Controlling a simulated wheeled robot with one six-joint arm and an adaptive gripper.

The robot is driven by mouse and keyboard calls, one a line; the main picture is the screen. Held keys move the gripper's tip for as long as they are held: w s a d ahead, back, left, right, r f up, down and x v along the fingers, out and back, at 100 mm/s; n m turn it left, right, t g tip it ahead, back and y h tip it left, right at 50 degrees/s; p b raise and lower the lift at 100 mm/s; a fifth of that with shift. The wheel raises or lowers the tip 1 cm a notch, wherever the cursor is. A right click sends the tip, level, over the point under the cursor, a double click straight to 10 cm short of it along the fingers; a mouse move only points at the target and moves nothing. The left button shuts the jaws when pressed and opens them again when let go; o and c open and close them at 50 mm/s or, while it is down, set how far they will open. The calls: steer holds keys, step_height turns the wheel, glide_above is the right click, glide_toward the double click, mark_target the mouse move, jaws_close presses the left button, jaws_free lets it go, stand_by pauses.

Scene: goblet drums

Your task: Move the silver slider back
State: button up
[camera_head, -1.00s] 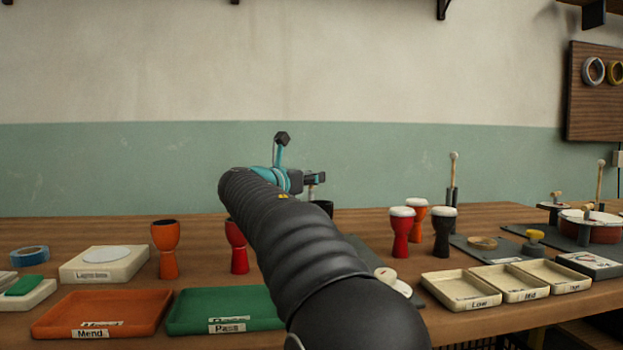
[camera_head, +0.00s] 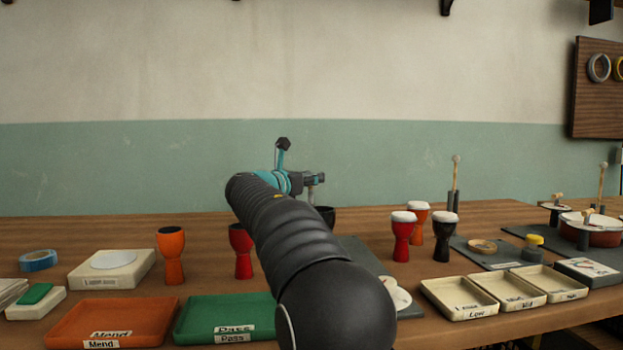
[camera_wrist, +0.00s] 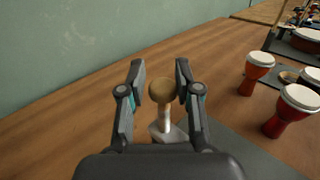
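I see a gap on both sides, so the knob is not gripped. In the head view, my gripper (camera_head: 318,178) is above the bench, with part of the silver post (camera_head: 311,193) showing below it. My arm hides much of the grey board (camera_head: 355,250).
Red (camera_head: 403,238), orange (camera_head: 416,222) and black (camera_head: 443,240) drums stand to the right. An orange drum (camera_head: 172,258) and a red drum (camera_head: 241,255) stand left of my arm. The Mend tray (camera_head: 65,325), Pass tray (camera_head: 195,318) and cream trays (camera_head: 450,305) line the front.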

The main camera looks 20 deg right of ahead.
steer(key=shift+o, duration=1.1)
steer(key=shift+w, duration=0.1)
steer(key=shift+f, duration=0.1)
steer(key=v, duration=1.2)
